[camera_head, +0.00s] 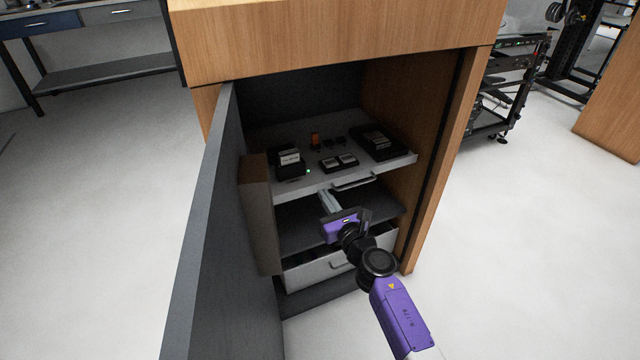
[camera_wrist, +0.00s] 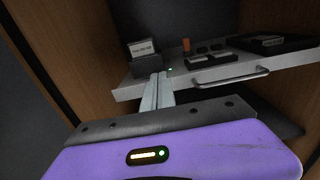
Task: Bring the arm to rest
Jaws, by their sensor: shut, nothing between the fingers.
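My gripper (camera_head: 327,200) is at the end of my purple and black arm, inside the open wooden cabinet (camera_head: 456,150). Its grey fingers are together with nothing between them, and they also show in the wrist view (camera_wrist: 157,92). In the head view they are just below and in front of the pulled-out upper shelf tray (camera_head: 318,183). In the wrist view they point up toward the tray's front edge, left of its handle (camera_wrist: 235,75). I cannot tell whether they touch the tray.
A dark cabinet door (camera_head: 205,230) stands open on the left. The tray holds a black box with a white label (camera_head: 289,157), an orange item (camera_head: 315,138) and several dark items. A lower drawer (camera_head: 315,270) sits below. White floor (camera_head: 520,260) is free on the right.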

